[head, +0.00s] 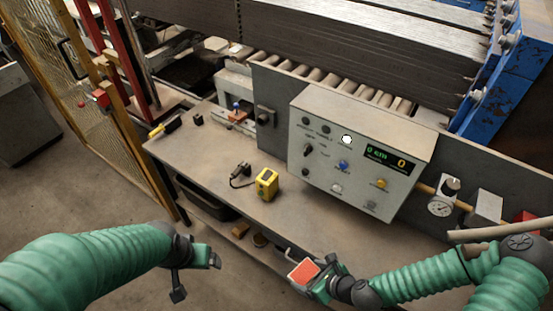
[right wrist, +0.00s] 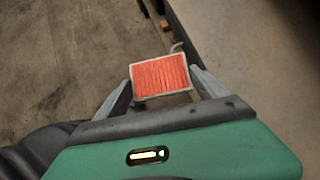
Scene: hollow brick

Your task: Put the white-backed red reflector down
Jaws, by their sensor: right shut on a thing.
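The white-backed red reflector (head: 303,271) is a flat red rectangle with a pale rim. My right gripper (head: 318,281) is shut on it, low in the head view, in front of the workbench's near edge. In the right wrist view the red face of the reflector (right wrist: 160,75) shows between the two fingertips (right wrist: 162,84), which press its left and right sides. Its white back is hidden. My left gripper (head: 197,275) is left of it in the head view, apart from the bench, with its fingers spread and nothing between them.
The workbench (head: 215,165) carries a yellow device (head: 266,184), a small black item (head: 240,174) and a yellow-handled tool (head: 163,128). A grey control box (head: 355,150) stands at its right. A shelf is below.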

